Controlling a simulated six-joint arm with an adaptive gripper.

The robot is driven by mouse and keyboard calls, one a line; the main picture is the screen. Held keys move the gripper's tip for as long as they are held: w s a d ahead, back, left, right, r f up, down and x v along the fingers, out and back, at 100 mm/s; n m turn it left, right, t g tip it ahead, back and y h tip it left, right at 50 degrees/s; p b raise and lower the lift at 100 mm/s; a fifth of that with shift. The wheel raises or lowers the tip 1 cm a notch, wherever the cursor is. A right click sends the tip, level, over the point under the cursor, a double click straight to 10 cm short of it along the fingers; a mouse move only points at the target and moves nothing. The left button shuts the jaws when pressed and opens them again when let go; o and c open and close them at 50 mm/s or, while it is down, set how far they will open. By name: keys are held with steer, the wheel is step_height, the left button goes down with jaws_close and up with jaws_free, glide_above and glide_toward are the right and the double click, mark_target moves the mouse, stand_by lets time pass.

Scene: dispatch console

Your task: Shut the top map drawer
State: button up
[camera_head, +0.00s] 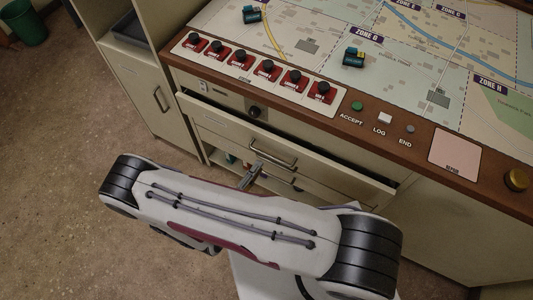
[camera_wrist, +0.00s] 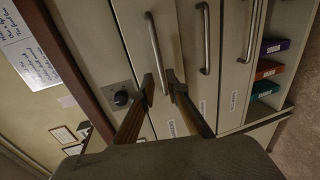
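The top map drawer (camera_head: 222,119) is pulled out from the console, with a dark gap along its upper edge. Its pale front and bar handle (camera_head: 273,154) face my arm. In the wrist view the handle (camera_wrist: 155,45) runs down toward my gripper (camera_wrist: 160,76). The two fingers stand a little apart, with the handle's near end between or just beyond them; I cannot tell whether they touch it. In the head view my gripper (camera_head: 251,174) is at the handle's left end, partly hidden by my arm.
Lower drawers have their own handles (camera_wrist: 204,40). A dark knob (camera_head: 254,112) is on the console above the drawer. A cabinet (camera_head: 142,84) stands at the left.

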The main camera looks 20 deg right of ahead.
mark_target(267, 154)
steer(key=shift+w+d, duration=0.1)
steer(key=shift+w, duration=0.05)
stand_by(0.3)
steer(key=shift+x, duration=3.75)
jaws_close()
steer(key=shift+r+x, duration=0.2)
steer(key=shift+x, duration=0.85)
steer(key=shift+r+x, duration=0.25)
steer(key=shift+x, duration=0.8)
steer(key=shift+w, duration=0.15)
